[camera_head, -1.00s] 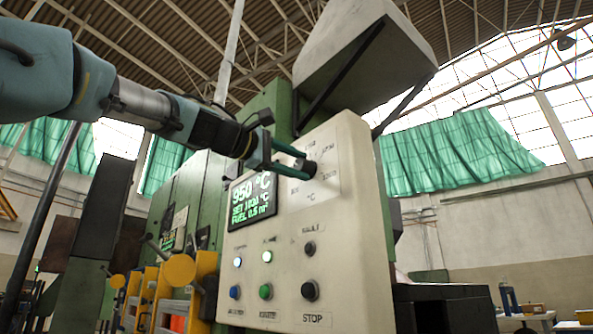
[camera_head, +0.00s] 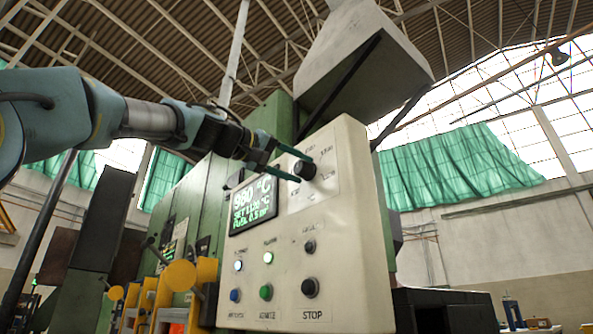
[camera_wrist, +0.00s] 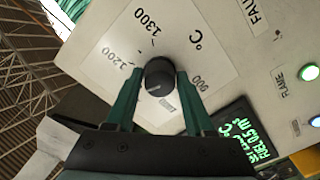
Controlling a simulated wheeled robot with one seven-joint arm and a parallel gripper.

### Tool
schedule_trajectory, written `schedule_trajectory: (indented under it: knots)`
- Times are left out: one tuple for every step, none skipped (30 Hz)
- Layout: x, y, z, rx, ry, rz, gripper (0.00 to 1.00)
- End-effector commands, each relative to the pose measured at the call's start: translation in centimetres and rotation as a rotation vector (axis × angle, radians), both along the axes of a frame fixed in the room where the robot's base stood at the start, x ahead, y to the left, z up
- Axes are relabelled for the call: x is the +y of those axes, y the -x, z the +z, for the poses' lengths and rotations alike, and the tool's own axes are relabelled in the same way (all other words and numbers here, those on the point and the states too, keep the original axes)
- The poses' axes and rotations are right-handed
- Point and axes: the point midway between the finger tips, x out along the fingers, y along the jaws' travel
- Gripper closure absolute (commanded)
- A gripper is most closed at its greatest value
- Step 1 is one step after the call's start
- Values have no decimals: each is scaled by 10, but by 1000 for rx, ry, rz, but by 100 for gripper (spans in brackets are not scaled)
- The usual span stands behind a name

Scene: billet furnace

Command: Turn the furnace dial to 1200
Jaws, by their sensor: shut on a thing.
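The furnace dial (camera_head: 304,170) is a dark round knob on the upper part of the cream control panel. In the wrist view, the dial (camera_wrist: 159,74) sits amid a pale scale plate (camera_wrist: 110,68) with 1200 and 1300 readable; its pointer is not clear. My gripper (camera_head: 290,163) reaches in from the left, its green fingers closed on the dial's sides. In the wrist view, my gripper (camera_wrist: 158,88) has one finger on each side of the dial. The display (camera_head: 252,206) reads about 960 °C, with a blurred SET value that looks like 1120-something.
Below the display are lamps and push buttons, including a black STOP button (camera_head: 310,288). Yellow round-ended parts (camera_head: 180,275) stand at the panel's lower left. A grey hood (camera_head: 365,60) hangs above the panel.

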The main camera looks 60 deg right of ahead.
Motion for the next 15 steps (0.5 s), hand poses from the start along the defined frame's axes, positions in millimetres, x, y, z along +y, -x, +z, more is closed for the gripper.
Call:
schedule_trajectory:
  knots:
    - [-1,0,-3,-43,11,-2,100]
    - [-1,0,-3,-69,20,-3,100]
    - [-1,0,-3,-106,31,-2,100]
    - [-1,0,-4,-133,39,-3,100]
    - [-1,0,-4,-160,48,-3,100]
    - [-1,-1,-4,-196,59,-3,100]
    - [-1,-1,-4,-223,68,-2,100]
    - [-1,-1,-4,-249,77,-3,100]
    - [-1,-1,-4,-285,87,-4,100]
    - [-1,-1,-4,-311,96,-3,100]
    - [-1,-1,-3,-337,104,-3,100]
    - [-1,-1,-3,-370,115,-3,100]
    - [-1,-1,-4,-393,122,-3,100]
    - [-1,-2,-4,-418,130,-2,100]
    - [-1,-2,-4,-449,139,-2,100]
